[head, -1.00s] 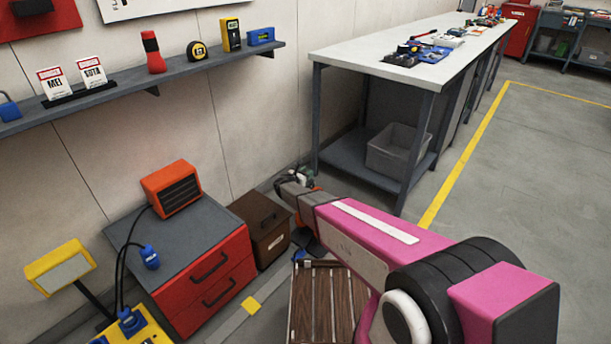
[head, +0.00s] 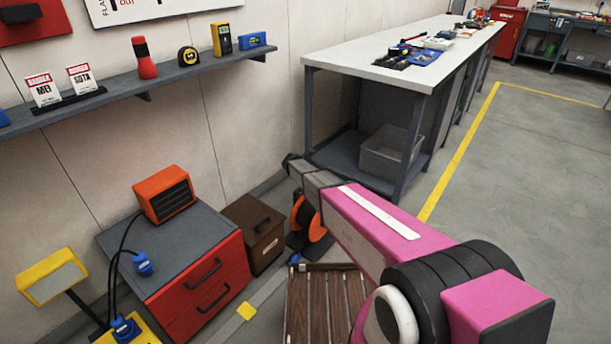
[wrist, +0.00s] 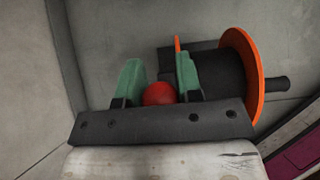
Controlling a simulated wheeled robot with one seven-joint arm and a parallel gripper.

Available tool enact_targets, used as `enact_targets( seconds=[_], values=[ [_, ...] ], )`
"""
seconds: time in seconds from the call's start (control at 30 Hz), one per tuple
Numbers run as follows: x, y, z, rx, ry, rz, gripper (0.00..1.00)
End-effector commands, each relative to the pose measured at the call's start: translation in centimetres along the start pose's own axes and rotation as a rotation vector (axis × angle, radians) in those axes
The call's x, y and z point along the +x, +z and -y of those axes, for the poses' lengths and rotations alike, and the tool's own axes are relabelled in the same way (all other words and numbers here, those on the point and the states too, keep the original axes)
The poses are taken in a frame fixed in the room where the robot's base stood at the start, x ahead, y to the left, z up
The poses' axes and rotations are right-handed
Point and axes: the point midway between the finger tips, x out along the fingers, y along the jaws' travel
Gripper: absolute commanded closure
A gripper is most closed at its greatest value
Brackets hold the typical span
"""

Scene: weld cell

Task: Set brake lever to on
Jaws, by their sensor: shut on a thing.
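The brake lever shows only as a round red knob (wrist: 159,94) in the wrist view. My gripper (wrist: 157,72) has its two green fingers on either side of the knob and is shut on it. The rest of the lever is hidden behind the dark gripper body. Right beside it is a cable reel with orange flanges (wrist: 241,75) and a dark drum. In the head view the reel (head: 316,225) stands on the floor, partly behind my arm. The fingers and the knob are hidden there, so the lever's setting cannot be told.
A red drawer cabinet (head: 208,290) with an orange heater (head: 164,194) and a brown box (head: 254,232) stand left of the reel. A slatted wooden pallet (head: 318,307) lies in front. A workbench (head: 350,55) with a grey bin (head: 389,152) stands behind. Floor at right is clear.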

Motion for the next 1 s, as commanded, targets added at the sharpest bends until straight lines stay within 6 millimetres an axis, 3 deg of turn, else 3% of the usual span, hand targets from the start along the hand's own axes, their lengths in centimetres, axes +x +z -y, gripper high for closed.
enact_targets(
  seconds=[0.57,0.6,0.67,1.0],
  values=[
    [0.36,0.02,-0.02,0.001,-0.001,-0.039,1.00],
    [0.36,0.02,-0.02,0.001,-0.001,-0.039,0.64],
    [0.37,0.02,-0.02,0.001,-0.001,-0.039,0.44],
    [0.18,0.03,0.01,0.001,-0.001,-0.038,0.44]
  ],
)
